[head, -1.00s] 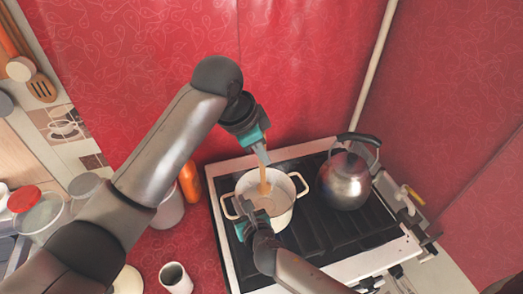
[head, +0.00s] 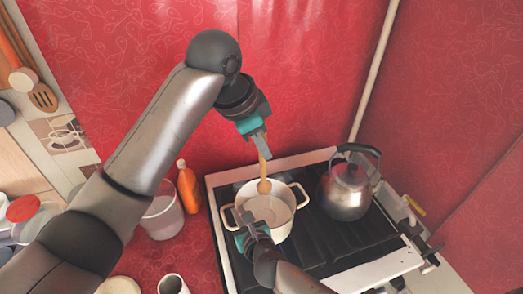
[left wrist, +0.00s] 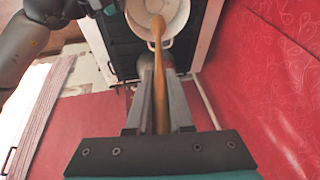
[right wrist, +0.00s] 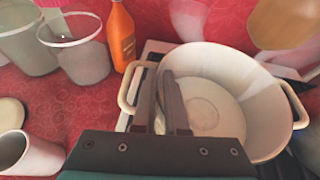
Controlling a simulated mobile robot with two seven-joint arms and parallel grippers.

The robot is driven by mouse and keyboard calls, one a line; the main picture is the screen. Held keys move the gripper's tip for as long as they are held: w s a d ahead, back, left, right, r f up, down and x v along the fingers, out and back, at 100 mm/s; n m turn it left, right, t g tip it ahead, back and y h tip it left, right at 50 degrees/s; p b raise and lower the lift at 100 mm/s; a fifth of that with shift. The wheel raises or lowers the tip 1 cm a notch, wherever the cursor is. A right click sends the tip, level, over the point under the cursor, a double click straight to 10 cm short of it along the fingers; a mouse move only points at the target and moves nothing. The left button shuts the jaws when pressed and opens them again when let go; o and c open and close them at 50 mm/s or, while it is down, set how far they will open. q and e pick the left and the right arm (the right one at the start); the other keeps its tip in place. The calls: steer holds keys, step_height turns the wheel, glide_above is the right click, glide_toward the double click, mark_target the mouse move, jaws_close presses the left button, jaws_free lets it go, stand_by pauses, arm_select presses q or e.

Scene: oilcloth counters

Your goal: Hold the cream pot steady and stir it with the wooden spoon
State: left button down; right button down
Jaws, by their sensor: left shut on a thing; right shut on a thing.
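The cream pot (head: 283,227) stands on the dark stove top, open upward, with two side handles. Its pale inside also shows in the right wrist view (right wrist: 225,110). My right gripper (head: 247,218) is shut on the pot's near-left rim beside a handle (right wrist: 131,88). My left gripper (head: 263,150) is shut on the handle of the wooden spoon (head: 264,187), which points down. The spoon's rounded head appears above the pot, near its far rim. In the left wrist view the spoon (left wrist: 158,75) runs between the fingers toward the pot.
A steel kettle (head: 345,192) stands on the stove just right of the pot. An orange bottle (head: 188,187) and a translucent container (head: 162,215) stand left of the stove. A white cup (head: 172,284) is at the front left. A red wall rises behind the stove.

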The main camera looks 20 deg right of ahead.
steer(key=shift+s+f, duration=0.3)
steer(key=shift+f, duration=0.15)
steer(key=c, duration=1)
jaws_free()
steer(key=shift+o, duration=0.6)
steer(key=shift+w+r, duration=0.1)
steer(key=shift+r, duration=0.05)
steer(key=shift+r, duration=0.1)
steer(key=v, duration=1.2)
steer(key=shift+d, duration=0.1)
